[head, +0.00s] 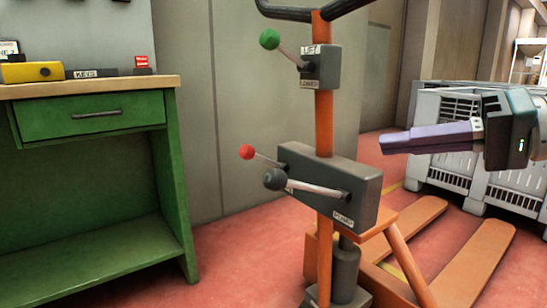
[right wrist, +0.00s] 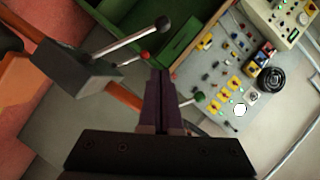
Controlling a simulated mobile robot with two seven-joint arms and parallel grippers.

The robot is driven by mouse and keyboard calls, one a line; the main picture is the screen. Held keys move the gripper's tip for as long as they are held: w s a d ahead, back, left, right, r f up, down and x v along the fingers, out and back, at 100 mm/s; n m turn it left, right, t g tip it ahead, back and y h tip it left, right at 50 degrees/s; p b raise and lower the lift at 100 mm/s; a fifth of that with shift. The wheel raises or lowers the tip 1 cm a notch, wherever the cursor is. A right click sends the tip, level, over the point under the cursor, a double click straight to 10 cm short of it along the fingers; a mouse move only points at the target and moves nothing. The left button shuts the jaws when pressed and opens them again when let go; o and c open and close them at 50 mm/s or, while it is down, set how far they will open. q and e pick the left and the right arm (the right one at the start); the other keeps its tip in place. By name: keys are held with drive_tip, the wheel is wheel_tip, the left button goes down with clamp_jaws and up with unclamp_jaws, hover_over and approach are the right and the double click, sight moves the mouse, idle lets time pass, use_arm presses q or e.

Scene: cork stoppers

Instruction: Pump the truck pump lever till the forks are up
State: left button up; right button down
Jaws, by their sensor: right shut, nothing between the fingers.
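The orange pallet truck (head: 324,120) stands upright in the middle of the head view. Its lower grey box (head: 330,182), labelled PUMP, carries a lever with a black knob (head: 274,179) and a thinner one with a red knob (head: 247,152). The black-knobbed lever (right wrist: 125,40) also shows in the right wrist view. A smaller box (head: 321,67) labelled LIFT and LOWER has a green-knobbed lever (head: 270,39). The orange forks (head: 480,262) lie low, near the floor. My right gripper (head: 384,146) is shut and empty, right of the column and apart from the levers. My left gripper is out of view.
A green workbench (head: 90,125) stands at the left with a yellow item (head: 32,72) and a KEYS block on top. Grey crates (head: 450,165) stand behind the gripper at right. The right wrist view shows a button panel (right wrist: 228,95). Red floor is open between bench and truck.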

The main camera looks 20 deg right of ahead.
drive_tip(key=s+a+f+b+x, duration=0.1)
drive_tip(key=s+b+x, duration=0.1)
drive_tip(key=x, duration=1)
drive_tip(key=shift+a+f+b, duration=0.3)
drive_tip(key=shift+a+b, duration=0.15)
drive_tip(key=shift+b, duration=0.45)
drive_tip(key=shift+w, duration=0.1)
wheel_tip(320, 180, down, 14)
drive_tip(key=s+a+n+h+p, duration=0.1)
drive_tip(key=a+n+h, duration=0.1)
drive_tip(key=n+h, duration=0.2)
drive_tip(key=shift+n+h+p, duration=0.3)
drive_tip(key=shift+n+p, duration=0.05)
drive_tip(key=shift+n, duration=0.55)
drive_tip(key=shift+s, duration=0.1)
